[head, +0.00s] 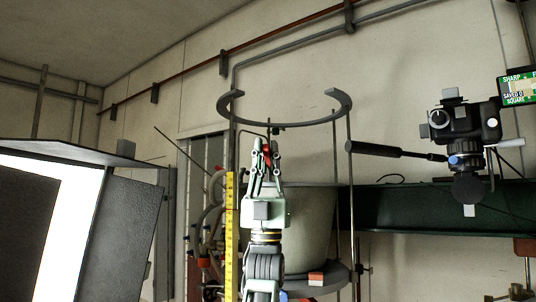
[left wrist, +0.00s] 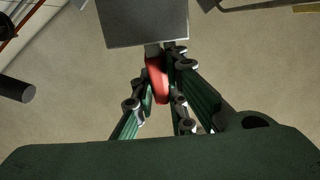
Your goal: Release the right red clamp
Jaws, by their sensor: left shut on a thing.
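My left gripper (head: 266,152) points up in the middle of the head view, in front of the seepage tank (head: 312,230). Its fingers are shut on a small red clamp (head: 267,154). In the left wrist view the red clamp (left wrist: 157,80) sits between the green fingers of the left gripper (left wrist: 165,85). A dark grey block (left wrist: 143,22) lies just beyond the clamp there; I cannot tell whether the clamp is joined to it. The fingers hide part of the clamp. My right gripper is not in view.
A grey open ring (head: 290,124) on thin posts stands above the tank. A yellow ruler (head: 229,245) is left of my arm. A camera (head: 465,128) with a handle (head: 375,149) is at right, before a green beam (head: 395,215). A bright panel (head: 75,210) stands at left.

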